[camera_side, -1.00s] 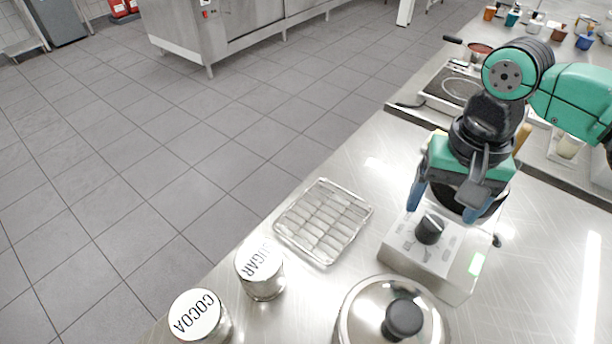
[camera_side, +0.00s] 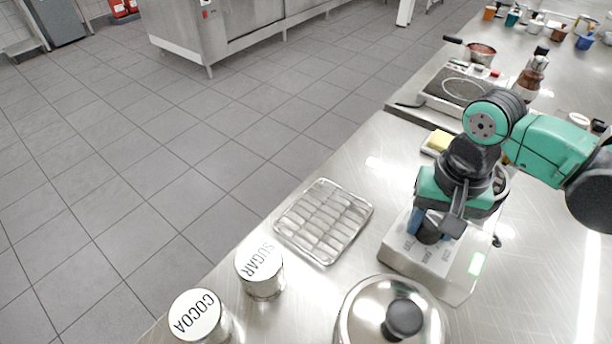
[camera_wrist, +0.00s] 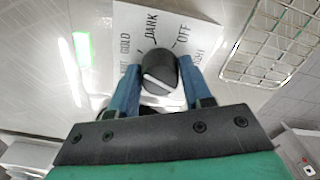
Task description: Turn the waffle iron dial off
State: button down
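The waffle iron's control panel (camera_side: 425,252) is pale, with a black round dial (camera_side: 428,233) and a lit green patch. In the wrist view the dial (camera_wrist: 159,72) has a white pointer line, and the words GOLD, DARK and OFF are printed around its far side. Another word by the right finger is partly covered. My gripper (camera_side: 431,231) is down at the panel, with one blue finger on each side of the dial. In the wrist view my gripper (camera_wrist: 160,75) appears closed on the dial's sides. The pointer's exact setting is hard to read.
A wire rack (camera_side: 323,221) lies left of the waffle iron. A lidded steel pot (camera_side: 365,310) stands close in front. SUGAR (camera_side: 262,279) and COCOA (camera_side: 198,322) tins stand at the counter's left edge.

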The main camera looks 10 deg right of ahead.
jog(key=shift+n, duration=0.5)
jog(key=n, duration=1.2)
jog(key=shift+n, duration=2.7)
jog(key=shift+c, duration=1.9)
grip_release()
